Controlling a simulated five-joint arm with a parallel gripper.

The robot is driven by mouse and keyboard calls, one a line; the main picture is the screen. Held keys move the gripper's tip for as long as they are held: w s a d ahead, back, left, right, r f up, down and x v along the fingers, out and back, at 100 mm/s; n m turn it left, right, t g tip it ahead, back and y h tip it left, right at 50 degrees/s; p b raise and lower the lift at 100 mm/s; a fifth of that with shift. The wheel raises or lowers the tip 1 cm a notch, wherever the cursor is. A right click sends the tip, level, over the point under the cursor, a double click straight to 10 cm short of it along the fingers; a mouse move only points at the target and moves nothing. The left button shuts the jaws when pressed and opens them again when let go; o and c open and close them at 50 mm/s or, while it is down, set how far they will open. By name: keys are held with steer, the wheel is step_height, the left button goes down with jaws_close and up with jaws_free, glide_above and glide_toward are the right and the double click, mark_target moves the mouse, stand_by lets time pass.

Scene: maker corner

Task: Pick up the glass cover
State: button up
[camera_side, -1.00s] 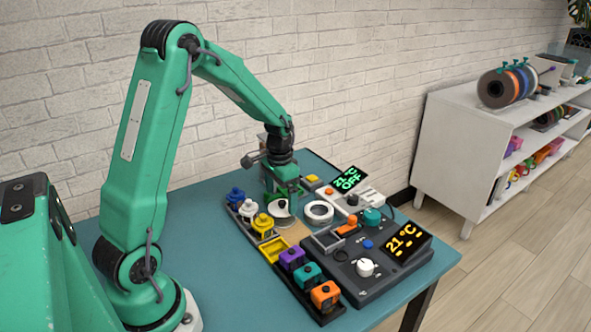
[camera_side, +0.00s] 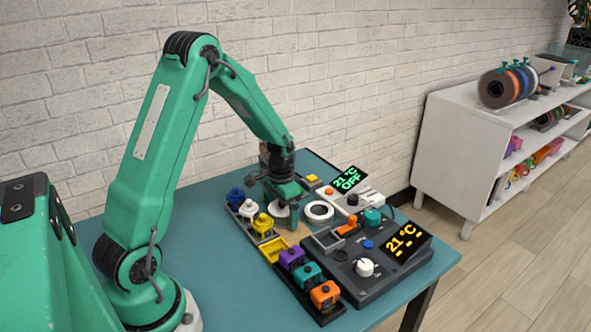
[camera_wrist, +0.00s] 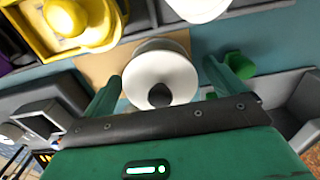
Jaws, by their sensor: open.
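A round white lid-like piece with a dark knob (camera_wrist: 162,72) is the likeliest glass cover; I cannot tell that it is glass. It lies between the two fingers of my gripper (camera_wrist: 162,78) in the wrist view, with gaps on both sides. My gripper is open and seen from above the piece. In the side view my gripper (camera_side: 284,196) is low over the table, and the white piece (camera_side: 280,211) shows partly behind it. Whether the fingers reach down beside its rim is unclear.
A white ring (camera_side: 319,211) sits just right of the gripper. A dark rack with coloured pieces, such as an orange one (camera_side: 325,293), runs along the front left. A dark control box (camera_side: 378,274) with a 21 °C display stands at front right. The table's left part (camera_side: 190,230) is clear.

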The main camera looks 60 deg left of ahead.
stand_by(0.3)
steer(key=c, duration=1.1)
steer(key=shift+o, duration=0.2)
steer(key=shift+r, duration=0.2)
steer(key=shift+r, duration=0.5)
step_height(320, 180, up, 3)
steer(key=shift+r, duration=0.1)
steer(key=s+d+r, duration=0.1)
steer(key=d+r, duration=0.5)
steer(key=d, duration=0.5)
steer(key=shift+s+d+r, duration=0.25)
steer(key=shift+s+d, duration=0.05)
steer(key=shift+s, duration=0.1)
steer(key=w+a+f+n, duration=0.1)
steer(key=w+a, duration=0.5)
steer(key=w, duration=0.4)
steer(key=shift+w+a, duration=0.3)
steer(key=shift+w, duration=0.1)
